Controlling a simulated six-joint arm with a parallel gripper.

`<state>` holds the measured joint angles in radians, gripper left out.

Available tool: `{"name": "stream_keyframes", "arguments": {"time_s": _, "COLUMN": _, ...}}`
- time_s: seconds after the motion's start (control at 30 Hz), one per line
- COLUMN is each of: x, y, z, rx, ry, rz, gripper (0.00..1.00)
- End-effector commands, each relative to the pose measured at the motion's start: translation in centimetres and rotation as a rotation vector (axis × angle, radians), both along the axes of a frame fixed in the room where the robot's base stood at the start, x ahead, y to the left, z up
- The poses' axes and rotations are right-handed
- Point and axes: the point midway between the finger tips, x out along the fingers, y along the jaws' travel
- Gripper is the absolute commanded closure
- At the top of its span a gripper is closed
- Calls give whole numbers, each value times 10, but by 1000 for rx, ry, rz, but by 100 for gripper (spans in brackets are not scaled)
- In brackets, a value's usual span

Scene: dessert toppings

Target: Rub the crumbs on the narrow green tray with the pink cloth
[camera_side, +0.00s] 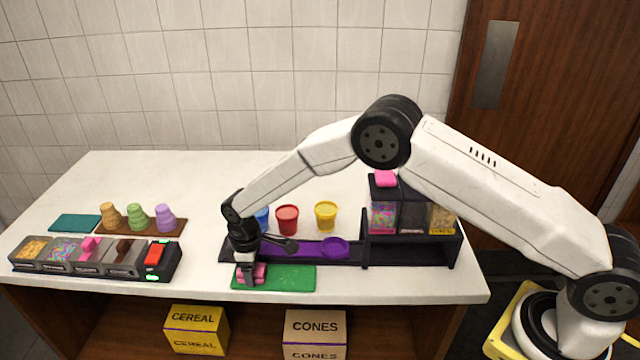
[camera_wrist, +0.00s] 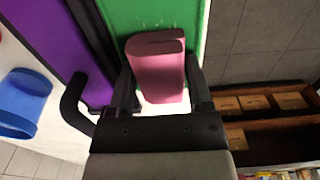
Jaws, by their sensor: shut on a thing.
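The narrow green tray (camera_side: 293,278) lies near the front edge of the counter, and it fills the top middle of the wrist view (camera_wrist: 118,18). My gripper (camera_side: 249,276) points down at the tray's left end. It is shut on the folded pink cloth (camera_side: 260,271), which shows between the two fingers in the wrist view (camera_wrist: 158,72). The cloth is over the tray's end; I cannot tell whether it presses on the surface.
A dark topping dispenser (camera_side: 410,250) stands right. Topping bins (camera_side: 75,256) are left.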

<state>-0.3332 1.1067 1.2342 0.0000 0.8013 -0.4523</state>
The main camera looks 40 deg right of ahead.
Motion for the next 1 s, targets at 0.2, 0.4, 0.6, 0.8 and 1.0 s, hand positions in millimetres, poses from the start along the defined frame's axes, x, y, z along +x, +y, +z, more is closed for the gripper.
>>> {"name": "stream_keyframes", "arguments": {"time_s": 0.2, "x": 3, "y": 3, "z": 0, "rx": 1, "ry": 1, "rz": -1, "gripper": 90}}
{"name": "stream_keyframes", "arguments": {"time_s": 0.4, "x": -6, "y": -5, "z": -1, "rx": 0, "ry": 1, "rz": -1, "gripper": 90}}
{"name": "stream_keyframes", "arguments": {"time_s": 0.6, "x": -15, "y": -14, "z": -1, "rx": 0, "ry": 1, "rz": -1, "gripper": 90}}
{"name": "stream_keyframes", "arguments": {"time_s": 0.8, "x": -27, "y": -27, "z": 0, "rx": -1, "ry": 4, "rz": -1, "gripper": 90}}
{"name": "stream_keyframes", "arguments": {"time_s": 1.0, "x": -40, "y": -40, "z": 0, "rx": -1, "ry": 2, "rz": -2, "gripper": 90}}
